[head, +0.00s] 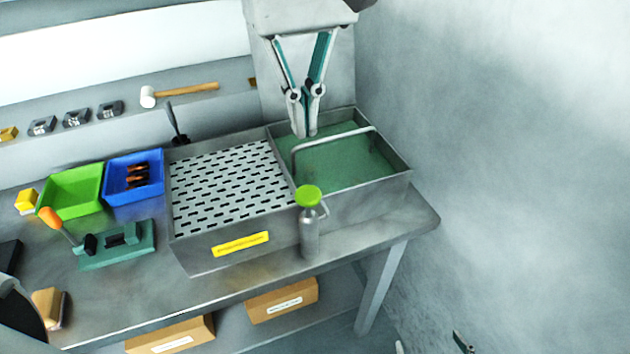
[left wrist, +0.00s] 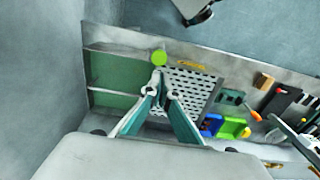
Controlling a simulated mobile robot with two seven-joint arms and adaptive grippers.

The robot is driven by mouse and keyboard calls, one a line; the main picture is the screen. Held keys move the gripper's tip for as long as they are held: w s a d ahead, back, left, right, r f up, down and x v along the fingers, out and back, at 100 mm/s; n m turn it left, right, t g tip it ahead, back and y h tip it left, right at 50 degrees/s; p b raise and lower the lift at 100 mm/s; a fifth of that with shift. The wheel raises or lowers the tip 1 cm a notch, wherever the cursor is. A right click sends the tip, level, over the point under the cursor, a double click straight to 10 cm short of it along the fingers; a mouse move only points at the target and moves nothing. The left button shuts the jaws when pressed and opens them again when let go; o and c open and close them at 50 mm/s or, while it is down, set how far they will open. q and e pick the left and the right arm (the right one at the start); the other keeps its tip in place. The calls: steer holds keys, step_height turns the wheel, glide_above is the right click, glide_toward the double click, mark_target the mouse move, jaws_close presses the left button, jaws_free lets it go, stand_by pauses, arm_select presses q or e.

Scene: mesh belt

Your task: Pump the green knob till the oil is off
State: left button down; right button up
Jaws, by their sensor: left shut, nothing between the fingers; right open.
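The green knob (head: 309,196) tops a grey metal cylinder (head: 309,238) at the front edge of the steel washing unit. It also shows in the left wrist view (left wrist: 159,57). The tank (head: 402,170) right of the perforated plate has a green bottom or liquid; I cannot tell which is oil. My left gripper (head: 305,132) is shut and empty, pointing down above the tank's back left part, behind the knob and apart from it. It shows in the left wrist view (left wrist: 159,84). My right gripper (head: 431,346) is open at the bottom edge, mostly out of view.
A metal bar (head: 335,138) arches over the tank. The perforated plate (head: 230,185) fills the unit's left part. A green bin (head: 75,190), a blue bin (head: 134,195) with brown parts and a green fixture (head: 117,243) stand left. Air before the knob is free.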

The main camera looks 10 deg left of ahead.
mark_target(307, 194)
arm_select(q)
step_height(307, 194, up, 3)
steer(key=b, duration=0.3)
steer(key=shift+f+b, duration=0.1)
steer(key=shift+b, duration=0.2)
step_height(307, 194, down, 13)
steer(key=shift+f+b, duration=0.15)
steer(key=shift+b, duration=1)
steer(key=shift+f, duration=0.4)
